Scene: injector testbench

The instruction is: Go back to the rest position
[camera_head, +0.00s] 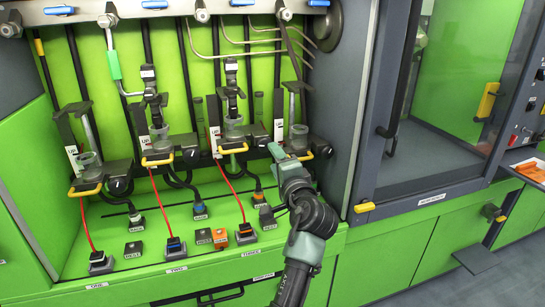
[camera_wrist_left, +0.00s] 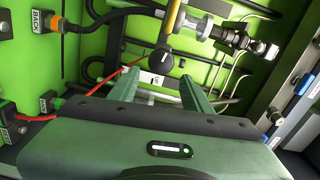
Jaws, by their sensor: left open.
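My left gripper (camera_head: 277,152) is in front of the right part of the green test bench (camera_head: 235,190), near the fourth injector station (camera_head: 298,142). In the left wrist view my left gripper (camera_wrist_left: 160,92) shows two green fingers spread apart with nothing held between them. A black knob (camera_wrist_left: 160,64) and a yellow handle (camera_wrist_left: 174,22) of a station lie beyond the fingertips; I cannot tell the exact gap. My right gripper is in neither view.
Several stations with yellow handles, such as the one at far left (camera_head: 85,190), line the bench. Red cables (camera_head: 163,208) run down to sockets on the lower shelf. A glass-doored cabinet (camera_head: 440,110) stands to the right.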

